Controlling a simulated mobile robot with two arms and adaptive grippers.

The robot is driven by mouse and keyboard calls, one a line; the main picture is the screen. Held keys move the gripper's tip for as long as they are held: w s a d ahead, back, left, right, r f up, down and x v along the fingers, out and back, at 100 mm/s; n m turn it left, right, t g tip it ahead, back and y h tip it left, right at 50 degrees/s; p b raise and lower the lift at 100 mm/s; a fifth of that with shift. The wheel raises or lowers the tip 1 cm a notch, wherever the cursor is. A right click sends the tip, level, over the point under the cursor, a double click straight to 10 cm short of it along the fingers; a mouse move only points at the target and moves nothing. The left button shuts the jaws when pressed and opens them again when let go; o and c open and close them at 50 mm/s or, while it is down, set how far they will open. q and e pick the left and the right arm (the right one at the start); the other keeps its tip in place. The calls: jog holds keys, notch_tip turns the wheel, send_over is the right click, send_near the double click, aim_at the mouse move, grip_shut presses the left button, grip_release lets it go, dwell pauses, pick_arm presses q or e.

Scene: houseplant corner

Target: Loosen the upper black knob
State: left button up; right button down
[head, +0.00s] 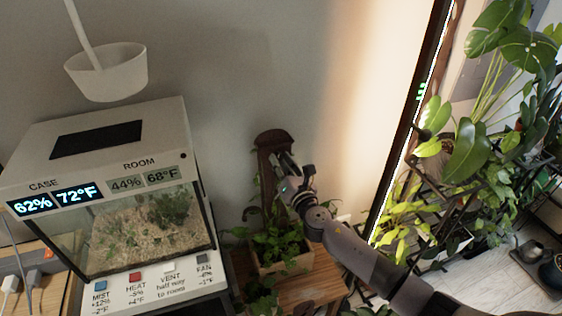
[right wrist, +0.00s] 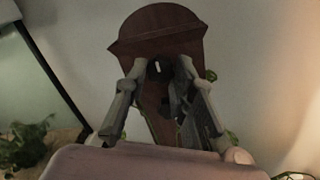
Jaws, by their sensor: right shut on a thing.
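A dark brown wooden post (head: 270,140) with a rounded top stands against the wall behind a planter. It also fills the upper middle of the right wrist view (right wrist: 158,28). The upper black knob (right wrist: 158,69) sits on its face, with a small pale mark on it. My right gripper (head: 283,163) has its two fingers on either side of the knob and is shut on it; in the head view the gripper hides the knob. Another dark shape shows below it between the fingers, too dim to make out. My left gripper is in neither view.
A terrarium case (head: 130,130) with humidity and temperature displays stands at left, with a white hanging pot (head: 108,72) above it. A leafy planter (head: 285,250) stands on a wooden stand below the gripper. Dense plants (head: 480,150) fill the right side.

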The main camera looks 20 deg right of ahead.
jog(key=shift+f, duration=0.2)
jog(key=c, duration=1.8)
grip_release()
jog(key=o, duration=0.5)
jog(key=shift+r, duration=0.15)
jog(key=shift+c, duration=0.2)
jog(key=shift+s, duration=0.1)
jog(key=s+d, duration=0.1)
jog(key=s, duration=1)
jog(key=shift+s+f, duration=0.2)
jog(key=shift+s, duration=0.2)
